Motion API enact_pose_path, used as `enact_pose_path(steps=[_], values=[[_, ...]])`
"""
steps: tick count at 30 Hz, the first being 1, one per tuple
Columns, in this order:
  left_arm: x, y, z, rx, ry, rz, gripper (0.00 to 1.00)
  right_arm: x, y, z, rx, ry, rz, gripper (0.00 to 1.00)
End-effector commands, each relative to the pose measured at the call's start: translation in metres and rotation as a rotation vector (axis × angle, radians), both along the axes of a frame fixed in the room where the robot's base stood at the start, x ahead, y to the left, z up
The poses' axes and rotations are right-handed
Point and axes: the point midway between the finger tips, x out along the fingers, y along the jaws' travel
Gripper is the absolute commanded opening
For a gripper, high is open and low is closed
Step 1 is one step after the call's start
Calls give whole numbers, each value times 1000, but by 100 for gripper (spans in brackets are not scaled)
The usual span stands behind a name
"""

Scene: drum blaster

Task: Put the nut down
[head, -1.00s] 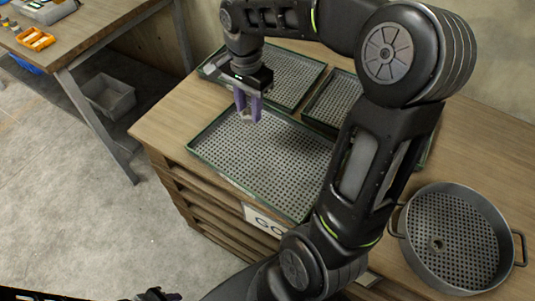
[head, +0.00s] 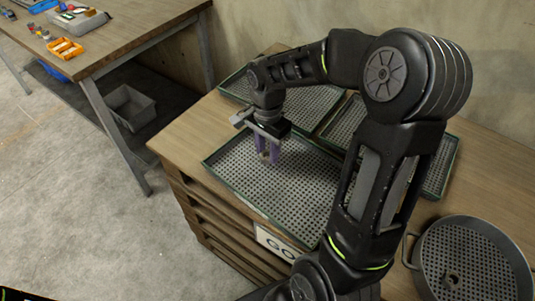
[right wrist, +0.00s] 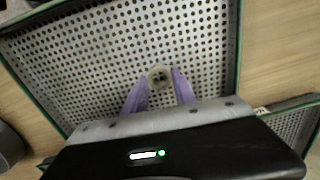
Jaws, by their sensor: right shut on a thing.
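My right gripper (head: 268,158) points down over the large green-edged perforated tray (head: 225,172), near its far left part. In the right wrist view its two purple fingers (right wrist: 160,84) are shut on a small grey nut (right wrist: 158,76), which sits between the fingertips. The perforated tray floor (right wrist: 80,50) fills the view behind it. I cannot tell whether the nut touches the tray floor. My left gripper is not in view.
Two smaller perforated trays (head: 300,104) lie behind on the wooden workbench (head: 185,140). A round perforated pan (head: 485,262) with a small nut-like piece (head: 453,281) stands at the right. A "GO" sign (head: 278,243) hangs at the front. The large tray is otherwise bare.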

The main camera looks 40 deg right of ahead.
Motion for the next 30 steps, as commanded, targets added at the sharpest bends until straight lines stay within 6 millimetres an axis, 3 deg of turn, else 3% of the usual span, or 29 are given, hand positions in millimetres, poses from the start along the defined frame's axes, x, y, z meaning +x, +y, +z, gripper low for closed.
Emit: enact_pose_path(steps=[4, 16, 17, 24, 30], values=[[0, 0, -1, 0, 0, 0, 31, 0, 0, -17, 1, 2, 1, 0], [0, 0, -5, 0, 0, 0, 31, 0, 0, -23, 0, 0, 1, 0], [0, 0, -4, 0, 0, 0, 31, 0, 0, -21, 0, 0, 1, 35], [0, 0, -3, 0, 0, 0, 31, 0, 0, -21, 0, 0, 1, 54], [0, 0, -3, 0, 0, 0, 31, 0, 0, -21, 0, 0, 1, 54]])
